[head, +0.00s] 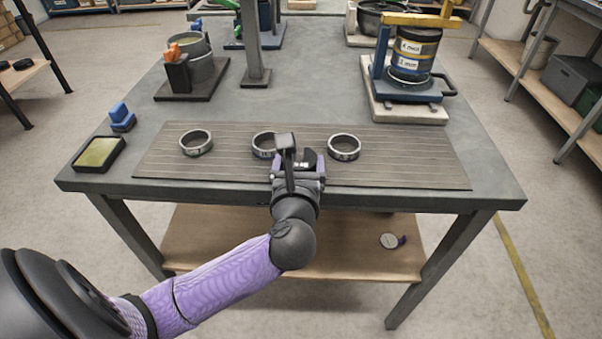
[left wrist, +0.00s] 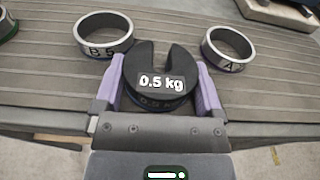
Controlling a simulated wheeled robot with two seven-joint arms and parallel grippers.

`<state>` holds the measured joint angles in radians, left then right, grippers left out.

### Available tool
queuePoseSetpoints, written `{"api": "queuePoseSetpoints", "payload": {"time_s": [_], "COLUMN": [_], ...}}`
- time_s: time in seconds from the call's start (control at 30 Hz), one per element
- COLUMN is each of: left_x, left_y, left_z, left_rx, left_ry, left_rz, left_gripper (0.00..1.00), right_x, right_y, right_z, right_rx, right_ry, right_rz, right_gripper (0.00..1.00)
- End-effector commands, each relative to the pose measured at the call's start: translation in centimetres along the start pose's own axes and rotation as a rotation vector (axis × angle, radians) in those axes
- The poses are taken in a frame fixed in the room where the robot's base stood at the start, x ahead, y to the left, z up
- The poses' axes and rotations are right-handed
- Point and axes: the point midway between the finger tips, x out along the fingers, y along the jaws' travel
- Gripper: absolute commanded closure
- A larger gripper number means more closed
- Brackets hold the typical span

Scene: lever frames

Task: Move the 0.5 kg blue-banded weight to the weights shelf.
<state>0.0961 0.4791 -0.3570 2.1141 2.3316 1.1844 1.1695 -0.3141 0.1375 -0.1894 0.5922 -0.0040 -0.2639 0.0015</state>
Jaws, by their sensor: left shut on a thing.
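The weight (left wrist: 146,72) is a black slotted disc marked 0.5 kg, with a little blue at its lower edge in the left wrist view. My left gripper (head: 297,160) is shut on it, one purple finger on each side. The head view shows the gripper over the front of the ribbed mat (head: 400,165), with the weight mostly hidden by the gripper. I cannot tell whether the weight touches the mat. A wooden shelf (head: 340,240) lies under the table, with a pale disc with a purple edge (head: 392,241) on its right part. My right gripper is not in view.
Three ring holders (head: 196,143) (head: 264,145) (head: 344,147) stand on the mat, two close to the weight. A blue frame with a black can (head: 415,55) stands at back right. A yellow-topped tray (head: 98,154) is at left. The table's front edge lies above the shelf.

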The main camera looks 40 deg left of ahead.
Motion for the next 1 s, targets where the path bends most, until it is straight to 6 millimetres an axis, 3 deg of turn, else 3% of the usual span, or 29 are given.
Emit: {"api": "queuePoseSetpoints", "payload": {"time_s": [0.33,0.37,0.4,0.7,0.87,1.0], "left_x": [0.0,0.0,0.0,-0.3,-3.2,-6.7], "left_y": [0.0,0.0,0.0,-0.1,0.0,0.0], "left_z": [-0.3,-0.3,-0.3,0.1,0.2,0.2], "left_rx": [-0.002,-0.001,-0.001,-0.001,-0.004,-0.003], "left_ry": [-0.003,-0.001,-0.001,-0.001,0.002,0.003], "left_rz": [-0.001,-0.001,-0.001,-0.003,-0.004,-0.002], "left_gripper": [0.89,0.07,0.00,0.00,0.00,0.00], "right_x": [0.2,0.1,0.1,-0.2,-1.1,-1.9], "right_y": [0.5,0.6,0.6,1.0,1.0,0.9], "right_z": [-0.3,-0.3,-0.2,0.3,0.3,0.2], "right_rx": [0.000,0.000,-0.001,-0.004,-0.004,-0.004], "right_ry": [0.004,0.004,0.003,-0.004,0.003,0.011], "right_rz": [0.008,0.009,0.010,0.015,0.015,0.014], "right_gripper": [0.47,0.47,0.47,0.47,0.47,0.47]}}
